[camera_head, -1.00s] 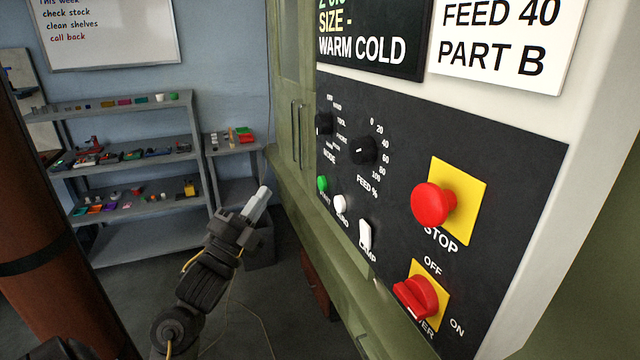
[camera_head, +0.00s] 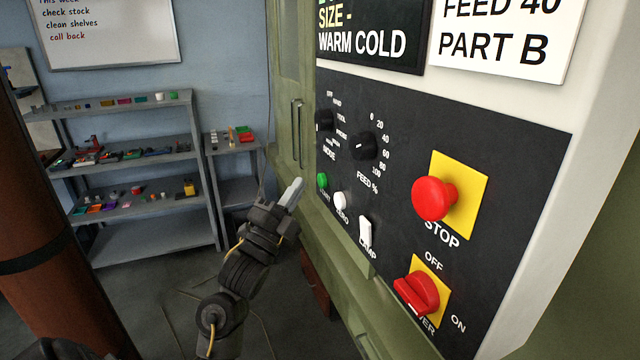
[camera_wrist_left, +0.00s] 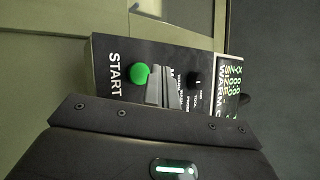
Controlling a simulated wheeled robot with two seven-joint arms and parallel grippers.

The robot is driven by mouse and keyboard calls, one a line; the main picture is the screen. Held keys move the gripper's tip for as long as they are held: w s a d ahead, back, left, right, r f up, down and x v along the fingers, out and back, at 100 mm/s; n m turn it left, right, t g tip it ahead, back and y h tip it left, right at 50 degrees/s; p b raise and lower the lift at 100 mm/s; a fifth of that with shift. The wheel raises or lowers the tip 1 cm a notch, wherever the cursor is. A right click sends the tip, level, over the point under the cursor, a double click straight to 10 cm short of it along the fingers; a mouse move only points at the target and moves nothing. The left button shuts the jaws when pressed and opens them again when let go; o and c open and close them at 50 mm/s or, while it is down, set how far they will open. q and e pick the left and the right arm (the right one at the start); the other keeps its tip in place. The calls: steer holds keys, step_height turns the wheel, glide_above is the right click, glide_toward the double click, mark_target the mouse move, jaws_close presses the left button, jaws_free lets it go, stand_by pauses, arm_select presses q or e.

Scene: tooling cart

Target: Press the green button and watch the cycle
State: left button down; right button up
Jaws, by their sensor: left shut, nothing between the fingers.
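The green button (camera_head: 322,181) sits at the lower left of the black control panel (camera_head: 400,190). In the left wrist view the green button (camera_wrist_left: 140,74) is labelled START and lies just beside the fingertips. My left gripper (camera_head: 293,192) is shut and empty, with its fingers pointing up and right, close to the button's left. In the left wrist view its fingers (camera_wrist_left: 160,88) partly overlap the panel near the button's right edge. I cannot tell how far the tips are from the panel. My right gripper is not in view.
The panel also has a white button (camera_head: 340,201), a white lamp switch (camera_head: 365,235), a black feed knob (camera_head: 364,146), a red STOP button (camera_head: 434,199) and a red power switch (camera_head: 417,293). Grey shelves (camera_head: 150,160) stand at the back left.

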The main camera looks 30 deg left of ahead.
mark_target(318, 176)
arm_select(q)
steer(key=shift+w+d, duration=0.35)
steer(key=shift+w, duration=0.2)
steer(key=shift+w+d, duration=0.1)
steer(key=shift+w, duration=0.05)
stand_by(1.7)
steer(key=shift+w+d, duration=0.15)
steer(key=shift+w, duration=0.1)
steer(key=shift+w+d, duration=0.35)
steer(key=shift+w, duration=0.1)
stand_by(1.5)
steer(key=shift+s+a+f, duration=0.1)
steer(key=shift+s, duration=0.1)
steer(key=shift+s+a, duration=0.4)
steer(key=shift+s, duration=0.15)
steer(key=shift+s+a, duration=0.7)
steer(key=shift+s, duration=0.3)
steer(key=shift+s+a, duration=0.7)
steer(key=shift+s, duration=0.3)
stand_by(0.7)
